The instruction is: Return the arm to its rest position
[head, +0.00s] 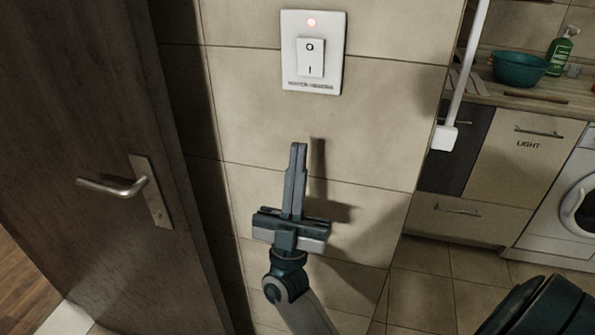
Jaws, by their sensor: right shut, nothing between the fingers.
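My right gripper (298,150) is in the middle of the head view, pointing up along the tiled wall. Its fingers are together with nothing between them. Its arm comes in from the bottom. A white wall switch (311,58) with a lit red light at its top is on the wall above the gripper, and the fingertips are below it with a gap. The gripper casts a shadow on the wall to its right. My left gripper is not in view.
A dark wooden door (90,130) with a metal handle (112,187) is at the left. Kitchen drawers (523,160), a teal bowl (519,68), a green bottle (559,50) and a white washing machine (570,210) are at the right. Tiled floor (425,290) is clear before the drawers.

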